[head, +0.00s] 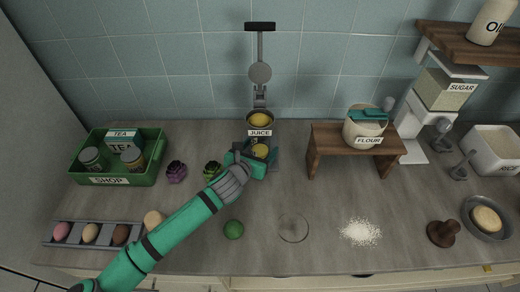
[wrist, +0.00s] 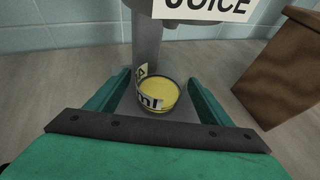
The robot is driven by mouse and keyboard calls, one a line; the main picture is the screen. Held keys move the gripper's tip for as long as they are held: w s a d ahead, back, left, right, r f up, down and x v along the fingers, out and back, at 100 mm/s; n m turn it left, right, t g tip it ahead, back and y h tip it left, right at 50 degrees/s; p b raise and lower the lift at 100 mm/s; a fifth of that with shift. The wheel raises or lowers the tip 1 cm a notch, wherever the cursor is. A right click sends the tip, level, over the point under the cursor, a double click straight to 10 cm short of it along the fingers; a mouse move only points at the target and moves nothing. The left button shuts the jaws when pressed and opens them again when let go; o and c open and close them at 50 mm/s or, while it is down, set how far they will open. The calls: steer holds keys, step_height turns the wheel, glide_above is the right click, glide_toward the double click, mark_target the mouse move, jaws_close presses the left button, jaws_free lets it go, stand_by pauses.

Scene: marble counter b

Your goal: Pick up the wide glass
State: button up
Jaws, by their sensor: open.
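A short, wide glass of yellow juice with a white label (wrist: 157,95) stands under the juice dispenser (head: 259,119), on its base. In the head view this glass (head: 260,150) is partly hidden by my gripper (head: 258,157). My gripper (wrist: 159,88) is open, with one finger on each side of the glass in the wrist view. I see gaps between the fingers and the glass, so it is not held. A clear, empty round glass vessel (head: 293,228) stands near the front middle of the counter; its exact shape is hard to tell.
A wooden stand (head: 351,136) with a flour jar (head: 364,129) is right of the dispenser. A green ball-like fruit (head: 233,230) and a heap of white powder (head: 360,232) lie in front. A green crate (head: 118,160) is at the left, with purple (head: 176,172) and green vegetables beside it.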

mark_target(263, 138)
steer(key=c, duration=1.3)
steer(key=shift+r, duration=0.2)
steer(key=shift+r, duration=1.65)
steer(key=s+a, duration=0.2)
steer(key=s, duration=0.3)
steer(key=s+a, duration=0.2)
steer(key=s, duration=0.3)
steer(key=s+a, duration=0.2)
steer(key=s, duration=0.4)
steer(key=shift+a+f, duration=0.1)
steer(key=shift+a, duration=0.2)
steer(key=shift+s+a, duration=0.1)
